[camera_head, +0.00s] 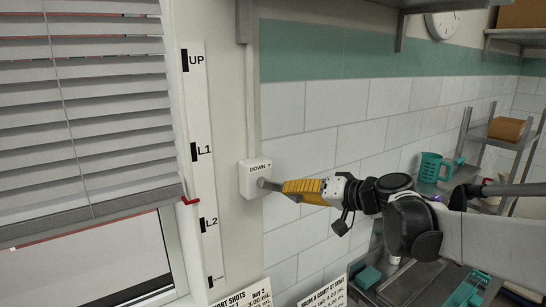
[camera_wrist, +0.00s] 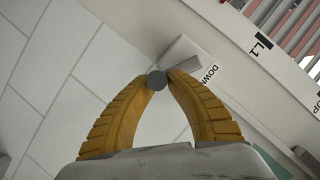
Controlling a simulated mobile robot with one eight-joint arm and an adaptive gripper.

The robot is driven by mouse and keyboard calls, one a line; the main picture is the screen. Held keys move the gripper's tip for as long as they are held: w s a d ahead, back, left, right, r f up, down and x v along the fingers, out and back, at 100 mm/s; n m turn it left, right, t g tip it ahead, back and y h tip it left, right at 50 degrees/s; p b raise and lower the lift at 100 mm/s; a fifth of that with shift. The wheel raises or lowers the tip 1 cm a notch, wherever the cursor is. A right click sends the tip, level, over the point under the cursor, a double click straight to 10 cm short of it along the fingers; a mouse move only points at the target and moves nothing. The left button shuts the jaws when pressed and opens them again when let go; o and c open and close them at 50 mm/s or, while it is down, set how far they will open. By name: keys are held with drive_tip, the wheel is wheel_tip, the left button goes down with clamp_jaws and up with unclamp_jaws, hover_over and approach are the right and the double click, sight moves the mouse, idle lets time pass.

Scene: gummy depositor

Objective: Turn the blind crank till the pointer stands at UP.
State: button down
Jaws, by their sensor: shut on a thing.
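The white crank box (camera_head: 254,176) marked DOWN with an arrow is on the wall right of the blind, and it also shows in the wrist view (camera_wrist: 187,62). My gripper (camera_head: 283,189) reaches it from the right. In the wrist view its yellow fingers (camera_wrist: 164,78) are shut on the grey crank knob (camera_wrist: 157,80). The red pointer (camera_head: 190,201) stands between L1 and L2 on the white scale strip (camera_head: 197,110), nearer L2. The UP mark (camera_head: 185,60) is near the strip's top. The blind (camera_head: 85,110) hangs partly lowered; the crank arm is mostly hidden.
Printed sheets (camera_head: 325,291) stand below the crank box. A teal jug (camera_head: 433,167) and a shelf with a brown box (camera_head: 507,129) are at the right. Trays and teal items lie on the counter under my arm. The tiled wall around the crank is clear.

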drive_tip(key=shift+d+r+p, duration=0.1)
drive_tip(key=shift+r+p, duration=0.7)
drive_tip(key=shift+r, duration=0.35)
drive_tip(key=shift+f, duration=0.1)
